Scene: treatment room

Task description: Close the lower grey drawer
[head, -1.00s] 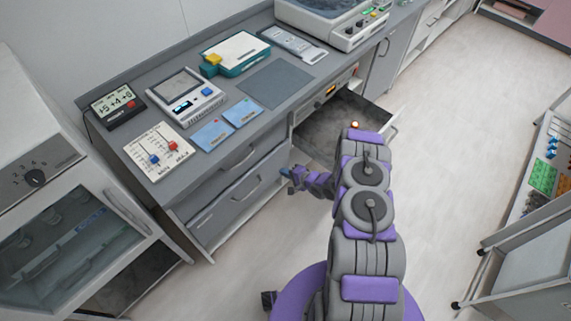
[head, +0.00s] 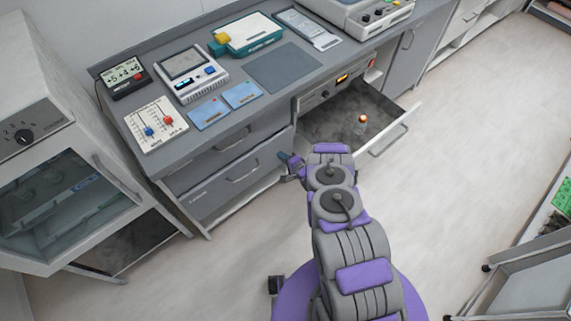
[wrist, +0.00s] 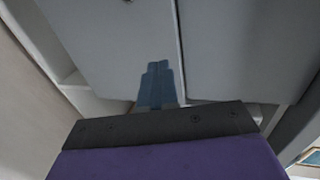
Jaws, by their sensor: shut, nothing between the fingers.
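The lower grey drawer (head: 237,182) is in the desk cabinet in the head view, below the upper grey drawer (head: 222,150). Its front looks flush or nearly flush with the cabinet; I cannot tell whether a small gap is left. My gripper (head: 284,157) is at the right end of the lower drawer's front, with its blue fingers pointing at it. In the wrist view, the fingers (wrist: 157,68) are together and empty, before grey panels (wrist: 110,45) split by a seam. I cannot tell whether the fingertips touch.
To the right, another drawer (head: 395,135) stands open, with a small orange-topped item (head: 362,122) inside, close to my arm. A glass-fronted white cabinet (head: 75,205) stands at left. A metal cart (head: 535,270) is at lower right. Floor (head: 465,150) is clear between.

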